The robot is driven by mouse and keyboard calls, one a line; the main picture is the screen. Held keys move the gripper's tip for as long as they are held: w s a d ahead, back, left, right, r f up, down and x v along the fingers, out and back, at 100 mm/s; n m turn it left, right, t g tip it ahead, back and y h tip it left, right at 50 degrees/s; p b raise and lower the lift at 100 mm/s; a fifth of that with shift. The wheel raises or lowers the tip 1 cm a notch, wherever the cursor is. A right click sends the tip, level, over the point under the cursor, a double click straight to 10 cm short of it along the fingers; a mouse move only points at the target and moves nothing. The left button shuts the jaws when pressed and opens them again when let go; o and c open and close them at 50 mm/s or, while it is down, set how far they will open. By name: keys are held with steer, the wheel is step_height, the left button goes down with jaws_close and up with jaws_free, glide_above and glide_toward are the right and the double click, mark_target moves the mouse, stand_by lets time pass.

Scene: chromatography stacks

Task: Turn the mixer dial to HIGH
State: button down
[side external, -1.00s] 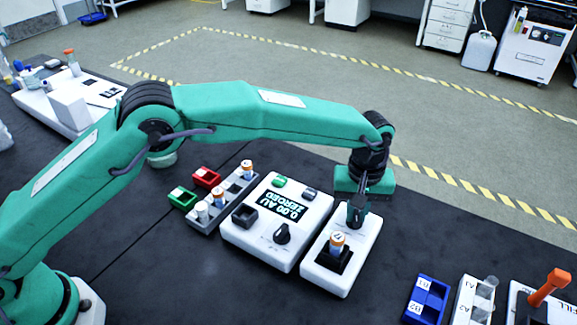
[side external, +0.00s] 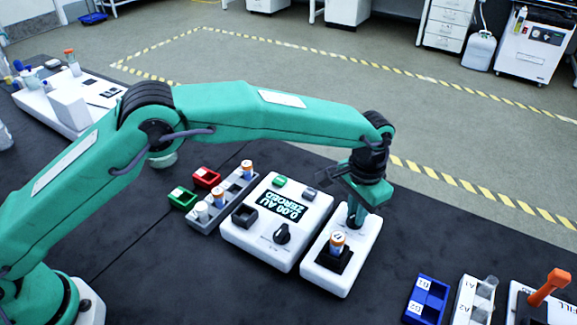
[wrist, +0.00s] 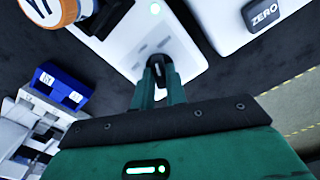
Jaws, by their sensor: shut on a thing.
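The mixer (side external: 330,283) is a white box right of the middle of the side view. An orange-capped vial (side external: 337,240) stands in the black holder on it; part of this vial shows at the top left of the wrist view (wrist: 60,12). My gripper (side external: 355,218) points down at the mixer's far end. In the wrist view my fingers (wrist: 158,66) are closed around the dark dial (wrist: 158,72) on the white top. The fingers cover most of the dial, so its pointer setting cannot be read.
Left of the mixer stands a white meter (side external: 265,250) reading "0.00 AU ZEROED", with its own black knob (side external: 282,233). Beyond it are a grey vial rack (side external: 225,208), a red bin (side external: 206,177) and a green bin (side external: 183,198). A blue rack (side external: 427,300) lies front right.

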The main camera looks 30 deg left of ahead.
steer(key=shift+r+m, duration=0.1)
steer(key=shift+m, duration=2.1)
steer(key=c, duration=1.4)
jaws_free()
steer(key=shift+c, duration=0.2)
steer(key=shift+r, duration=3.9)
